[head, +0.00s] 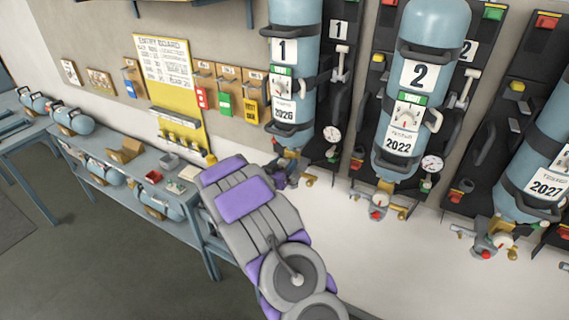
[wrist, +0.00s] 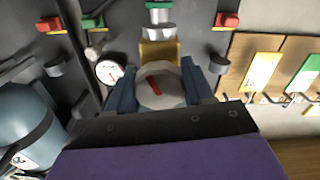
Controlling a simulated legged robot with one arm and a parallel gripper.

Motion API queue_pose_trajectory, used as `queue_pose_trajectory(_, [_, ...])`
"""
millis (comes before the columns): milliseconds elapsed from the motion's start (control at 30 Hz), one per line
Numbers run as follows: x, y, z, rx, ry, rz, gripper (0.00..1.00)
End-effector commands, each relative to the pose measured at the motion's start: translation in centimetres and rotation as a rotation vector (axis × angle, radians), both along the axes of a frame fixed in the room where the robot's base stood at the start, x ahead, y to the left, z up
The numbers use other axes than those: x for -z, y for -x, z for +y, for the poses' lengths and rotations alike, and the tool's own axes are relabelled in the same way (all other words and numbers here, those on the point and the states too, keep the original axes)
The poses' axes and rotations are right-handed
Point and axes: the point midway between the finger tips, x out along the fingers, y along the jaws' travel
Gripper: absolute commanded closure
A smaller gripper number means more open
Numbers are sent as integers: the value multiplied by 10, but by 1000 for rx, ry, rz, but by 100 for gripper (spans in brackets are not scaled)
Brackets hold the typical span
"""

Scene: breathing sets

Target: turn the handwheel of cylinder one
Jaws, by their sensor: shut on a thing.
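Cylinder one (head: 292,90) is a pale blue bottle hung valve-down on the wall, marked 1 and 2026. Its handwheel (wrist: 158,90) is a round pale grey knob with a red mark, seen in the wrist view below a brass valve body (wrist: 158,54). My gripper (head: 285,178) is at the valve under cylinder one, at the end of my grey and purple arm. In the wrist view its two dark blue fingers stand on either side of the handwheel, shut on it. In the head view the handwheel is mostly hidden by the gripper.
A pressure gauge (head: 332,134) hangs right of cylinder one; it also shows in the wrist view (wrist: 110,71). Cylinder two (head: 410,100) hangs to the right. A yellow entry board (head: 168,75) and tags (head: 224,103) are left. A blue-grey bench (head: 130,175) stands along the wall.

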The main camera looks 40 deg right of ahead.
Motion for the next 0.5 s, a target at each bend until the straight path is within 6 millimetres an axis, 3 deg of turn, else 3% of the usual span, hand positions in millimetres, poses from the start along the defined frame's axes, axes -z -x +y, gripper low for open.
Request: queue_pose_trajectory(500, [-5,-2,1,-2,133,319,79])
